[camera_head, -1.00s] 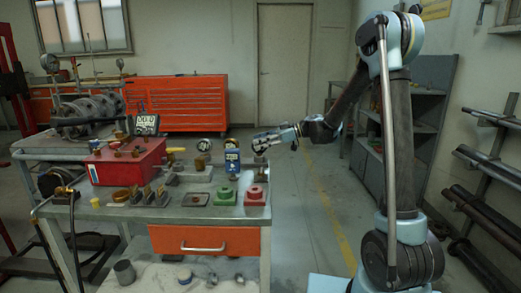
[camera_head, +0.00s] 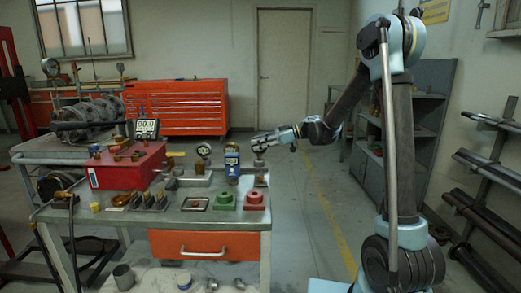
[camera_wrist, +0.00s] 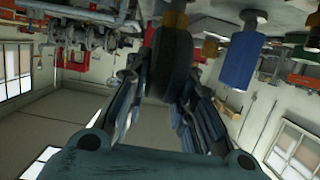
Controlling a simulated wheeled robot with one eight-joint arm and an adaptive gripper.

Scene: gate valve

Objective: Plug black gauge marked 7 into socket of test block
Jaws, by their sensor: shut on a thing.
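In the wrist view, a black round gauge (camera_wrist: 171,62) sits edge-on between the fingers of my gripper (camera_wrist: 160,95), with its brass stem at the top of the picture. My gripper is shut on it. In the head view my gripper (camera_head: 268,141) is above the right end of the bench, just right of the blue gauge (camera_head: 232,164). The number 7 cannot be read. A small grey block with a brass part (camera_head: 260,181) stands below my gripper; it may be the test block. I cannot tell whether the stem touches a socket.
A red box (camera_head: 127,166) stands on the left of the bench. Another dial gauge (camera_head: 204,151) stands left of the blue one. A green block (camera_head: 225,197) and a red block (camera_head: 254,200) sit near the front right. Open floor lies right of the bench.

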